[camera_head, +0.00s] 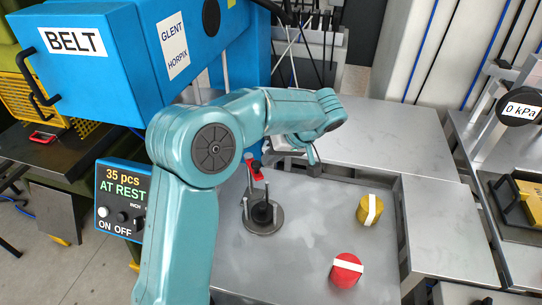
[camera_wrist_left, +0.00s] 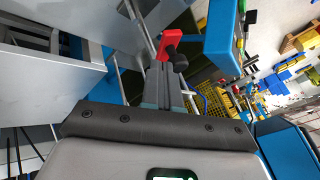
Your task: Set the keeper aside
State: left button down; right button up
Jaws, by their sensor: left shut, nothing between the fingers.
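A small red part with a black knob (camera_head: 256,171), which I take for the keeper, sits at the top of the thin posts of a stand (camera_head: 264,228) with a round grey base and a black middle piece. The red part also shows in the left wrist view (camera_wrist_left: 169,44), just beyond my fingertips. My left gripper (camera_head: 313,157) is to the right of the red part in the head view, with its fingers together and nothing held. In the left wrist view, the shut fingers (camera_wrist_left: 165,80) point towards the red part; I cannot tell the exact gap. My right gripper is out of view.
A yellow cylinder (camera_head: 363,212) and a red cylinder (camera_head: 340,277), each with a white strip, stand on the grey table (camera_head: 300,230). A control box (camera_head: 122,198) reads "35 pcs AT REST". A blue machine (camera_head: 105,60) stands at the left. Bare table lies around the cylinders.

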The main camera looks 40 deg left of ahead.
pick_arm(q)
jog(key=shift+s, duration=0.1)
jog(key=shift+s+m+b, duration=0.2)
jog(key=shift+m+b, duration=0.1)
jog(key=shift+b, duration=0.15)
